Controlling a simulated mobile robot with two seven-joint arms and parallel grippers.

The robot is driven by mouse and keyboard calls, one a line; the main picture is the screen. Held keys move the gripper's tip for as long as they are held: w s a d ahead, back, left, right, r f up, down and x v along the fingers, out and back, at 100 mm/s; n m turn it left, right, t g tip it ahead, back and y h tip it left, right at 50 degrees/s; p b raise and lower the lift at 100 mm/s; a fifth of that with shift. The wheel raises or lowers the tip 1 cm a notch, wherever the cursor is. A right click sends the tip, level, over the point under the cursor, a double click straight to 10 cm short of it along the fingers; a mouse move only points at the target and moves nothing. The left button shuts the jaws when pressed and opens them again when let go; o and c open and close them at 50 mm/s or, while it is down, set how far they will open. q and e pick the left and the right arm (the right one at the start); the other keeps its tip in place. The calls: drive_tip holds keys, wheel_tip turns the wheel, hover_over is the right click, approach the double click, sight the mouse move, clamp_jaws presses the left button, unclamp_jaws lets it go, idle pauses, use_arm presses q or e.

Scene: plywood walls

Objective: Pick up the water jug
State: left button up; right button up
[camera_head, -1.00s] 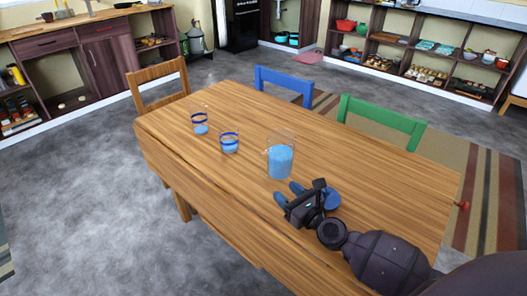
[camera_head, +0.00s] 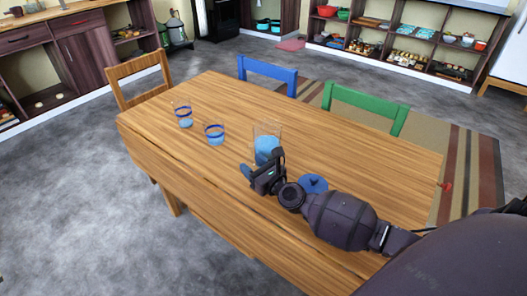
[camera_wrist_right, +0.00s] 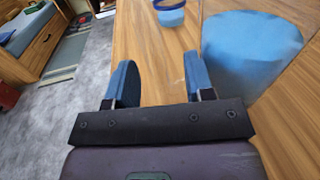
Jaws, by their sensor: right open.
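The clear water jug (camera_head: 267,142), partly filled with blue water, stands upright on the wooden table. The jug also shows large in the right wrist view (camera_wrist_right: 250,48). My right gripper (camera_head: 248,168) is open just in front of the jug and hides part of its lower side. In the right wrist view, its two blue fingers (camera_wrist_right: 160,82) are apart with only table between them. The jug is to the right of the right-hand finger, not between the fingers. I cannot tell whether that finger touches it. My left gripper is out of view.
Two blue-banded glasses with blue water stand left of the jug, a near one (camera_head: 214,136) and a farther one (camera_head: 184,118). A round blue lid (camera_head: 313,183) lies behind my right arm. Blue (camera_head: 267,74) and green (camera_head: 365,106) chairs line the far side.

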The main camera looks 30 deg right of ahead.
drive_tip(key=shift+w+a, duration=0.15)
drive_tip(key=shift+w, duration=0.65)
drive_tip(key=shift+w+a, duration=0.1)
drive_tip(key=shift+w, duration=0.65)
drive_tip(key=shift+c, duration=0.3)
clamp_jaws()
drive_tip(key=shift+r, duration=0.1)
